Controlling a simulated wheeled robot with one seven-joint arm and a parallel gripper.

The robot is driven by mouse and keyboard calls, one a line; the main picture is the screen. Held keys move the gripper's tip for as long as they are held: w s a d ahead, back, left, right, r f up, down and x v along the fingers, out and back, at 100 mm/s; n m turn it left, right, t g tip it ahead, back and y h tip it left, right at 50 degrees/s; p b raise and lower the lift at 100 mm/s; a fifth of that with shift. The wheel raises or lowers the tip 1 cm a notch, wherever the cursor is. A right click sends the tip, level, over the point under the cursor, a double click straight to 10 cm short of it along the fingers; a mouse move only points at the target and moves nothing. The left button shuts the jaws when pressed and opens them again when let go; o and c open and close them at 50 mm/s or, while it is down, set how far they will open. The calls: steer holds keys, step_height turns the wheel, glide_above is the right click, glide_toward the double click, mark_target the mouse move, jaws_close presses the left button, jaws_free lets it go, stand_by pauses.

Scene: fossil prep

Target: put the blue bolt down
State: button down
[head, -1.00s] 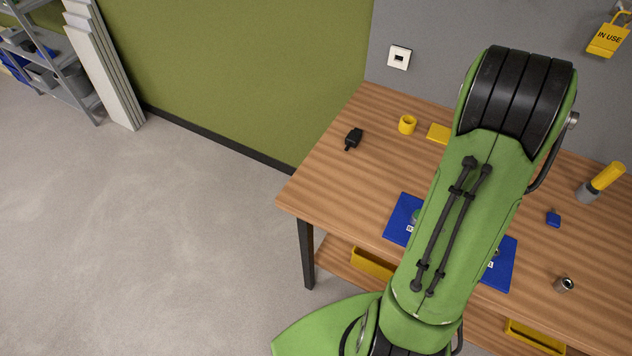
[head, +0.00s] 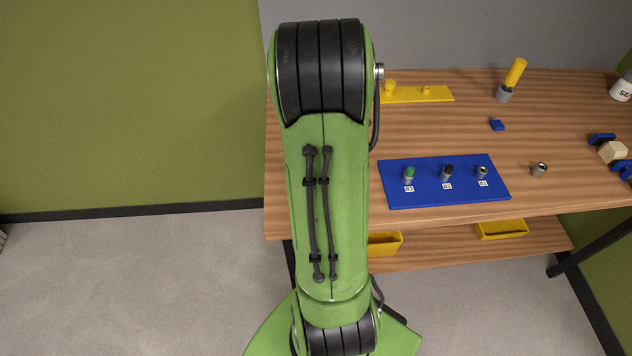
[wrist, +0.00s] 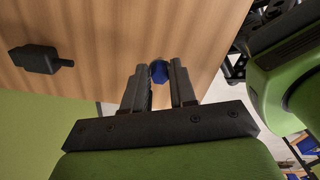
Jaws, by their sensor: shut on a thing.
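My gripper (wrist: 158,82) shows in the wrist view, its two dark fingers shut on the blue bolt (wrist: 158,71). Only the bolt's blue rounded end shows between the fingertips; the rest is hidden. The wood tabletop (wrist: 110,35) lies beyond the fingertips, and I cannot tell whether the bolt touches it. In the head view my green arm hides the gripper and the bolt.
A blue mat (head: 400,198) holds three small upright pieces, one with a green top, beside white labels. A small blue block (head: 497,125), a metal nut (head: 539,169) and a yellow plate (head: 440,95) lie on the table. A black piece (wrist: 35,58) lies left of my gripper.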

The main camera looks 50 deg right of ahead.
steer(key=f, duration=0.3)
steer(key=shift+w+a+f+b, duration=0.15)
steer(key=shift+a+f+b, duration=0.05)
steer(key=shift+b, duration=0.15)
steer(key=shift+d+f, duration=0.1)
steer(key=shift+f, duration=0.2)
steer(key=shift+f, duration=0.2)
steer(key=c, duration=0.9)
jaws_free()
steer(key=shift+r, duration=0.1)
